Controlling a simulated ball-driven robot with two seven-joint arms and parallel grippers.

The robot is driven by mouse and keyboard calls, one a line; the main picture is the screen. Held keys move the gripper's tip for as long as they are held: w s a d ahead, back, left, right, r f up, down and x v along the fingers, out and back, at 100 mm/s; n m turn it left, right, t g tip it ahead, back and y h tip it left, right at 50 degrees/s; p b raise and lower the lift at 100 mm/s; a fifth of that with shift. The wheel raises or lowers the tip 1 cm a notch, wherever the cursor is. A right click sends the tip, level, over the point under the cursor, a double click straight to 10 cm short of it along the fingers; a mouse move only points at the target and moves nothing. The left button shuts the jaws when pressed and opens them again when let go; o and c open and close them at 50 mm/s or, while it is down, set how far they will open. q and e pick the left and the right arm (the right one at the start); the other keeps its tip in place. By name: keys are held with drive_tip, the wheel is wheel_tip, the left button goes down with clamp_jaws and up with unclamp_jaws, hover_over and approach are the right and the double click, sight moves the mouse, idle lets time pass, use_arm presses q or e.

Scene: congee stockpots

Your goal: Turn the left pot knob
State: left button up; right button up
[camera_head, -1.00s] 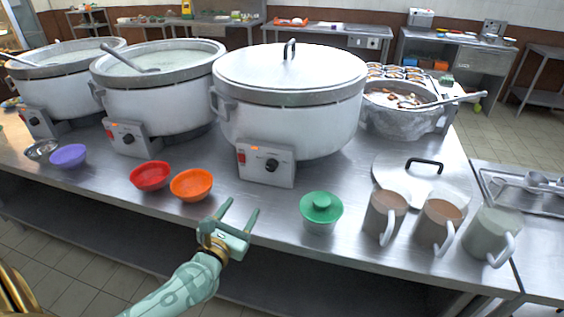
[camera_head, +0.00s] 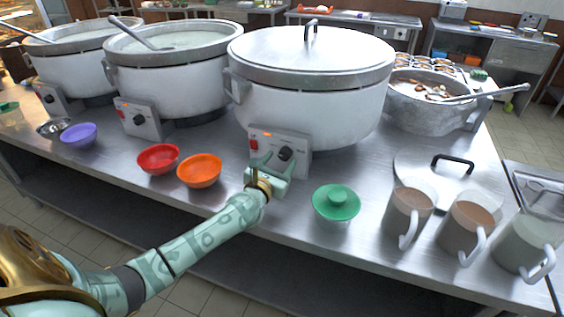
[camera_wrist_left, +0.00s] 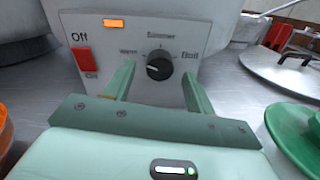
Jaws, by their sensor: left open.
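Three white pots with control boxes stand in a row: a left pot (camera_head: 80,72), a middle pot (camera_head: 170,77) and a lidded right pot (camera_head: 310,108). The left pot's knob (camera_head: 48,98) is small and far from my grippers. My left gripper (camera_head: 274,161) is open in front of the right pot's control box, close to its black knob (camera_head: 286,154). In the left wrist view this knob (camera_wrist_left: 159,68) shows between the open fingers (camera_wrist_left: 158,76), below the dial words; I cannot tell whether they touch it. My right gripper is not in view.
Red (camera_head: 158,158) and orange (camera_head: 199,170) bowls stand left of my left gripper. A red switch (camera_wrist_left: 85,61) is left of the knob. Bare counter (camera_head: 225,203) lies along the front edge.

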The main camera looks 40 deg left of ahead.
use_arm(q)
drive_tip(key=shift+w+a, duration=0.15)
drive_tip(key=shift+w, duration=0.6)
drive_tip(key=c, duration=1)
